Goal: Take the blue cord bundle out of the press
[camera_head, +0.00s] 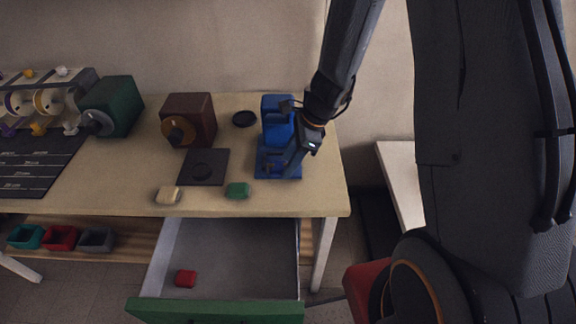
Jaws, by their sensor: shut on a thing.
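The blue press (278,105) stands at the right end of the table, with an upright back and a flat blue base. The bundle is small, blends with the blue base and is partly hidden by the fingers. I cannot tell whether it touches the base.
A green bundle (237,190) and a cream bundle (168,195) lie near the table's front edge. A dark square plate (204,167), a brown box (190,115) and a black ring (244,119) are left of the press. An open drawer (225,255) holding a red bundle (186,278) juts out below.

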